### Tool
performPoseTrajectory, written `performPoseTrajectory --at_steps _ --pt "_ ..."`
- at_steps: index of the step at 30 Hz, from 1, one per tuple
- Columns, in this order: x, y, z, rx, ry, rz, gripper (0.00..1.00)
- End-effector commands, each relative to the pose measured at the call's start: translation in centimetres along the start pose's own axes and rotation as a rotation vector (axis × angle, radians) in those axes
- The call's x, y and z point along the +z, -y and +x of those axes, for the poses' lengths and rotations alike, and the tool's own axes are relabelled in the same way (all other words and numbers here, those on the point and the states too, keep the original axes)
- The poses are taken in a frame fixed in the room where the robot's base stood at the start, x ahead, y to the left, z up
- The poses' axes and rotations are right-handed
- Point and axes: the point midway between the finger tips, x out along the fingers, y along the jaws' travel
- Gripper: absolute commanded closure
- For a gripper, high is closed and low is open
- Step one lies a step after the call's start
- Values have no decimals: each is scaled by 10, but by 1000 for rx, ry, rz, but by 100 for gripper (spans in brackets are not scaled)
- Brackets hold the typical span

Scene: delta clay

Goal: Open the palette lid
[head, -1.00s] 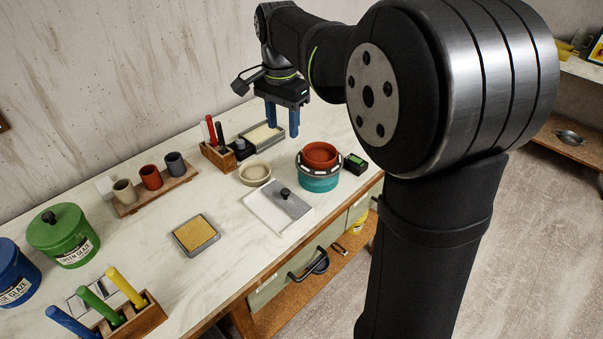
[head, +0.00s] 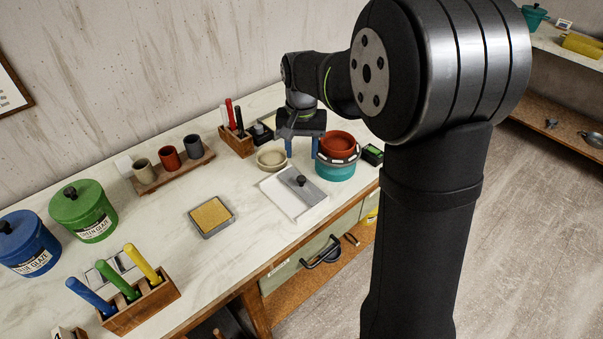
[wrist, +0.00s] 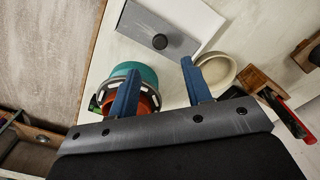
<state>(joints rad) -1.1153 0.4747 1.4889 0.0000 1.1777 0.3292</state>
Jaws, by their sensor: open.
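The palette is a flat white slab (head: 277,196) near the front edge of the table, with a grey lid (head: 309,190) over part of it. The lid carries a dark round knob (head: 302,180). In the wrist view the lid (wrist: 140,23) and its knob (wrist: 160,41) are at the top, beyond my fingertips. My gripper (head: 302,149) is open and empty, fingers pointing down, behind the palette in the head view. In the wrist view its two blue fingers (wrist: 160,80) stand wide apart, with bare tabletop between them.
A teal pot with a red-brown bowl (head: 337,165) stands close beside my gripper, and a beige dish (head: 271,158) is on the other side. A wooden tool block (head: 237,143) stands behind. A sponge tray (head: 211,216) lies left, with clear table around it.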

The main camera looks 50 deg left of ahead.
Motion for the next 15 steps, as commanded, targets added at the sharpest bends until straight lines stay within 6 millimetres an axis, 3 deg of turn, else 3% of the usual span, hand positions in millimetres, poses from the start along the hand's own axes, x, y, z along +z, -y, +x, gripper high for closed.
performPoseTrajectory --at_steps 6,15 --pt "1 0 48 2 5 1 55" --pt "0 0 85 0 1 1 55"
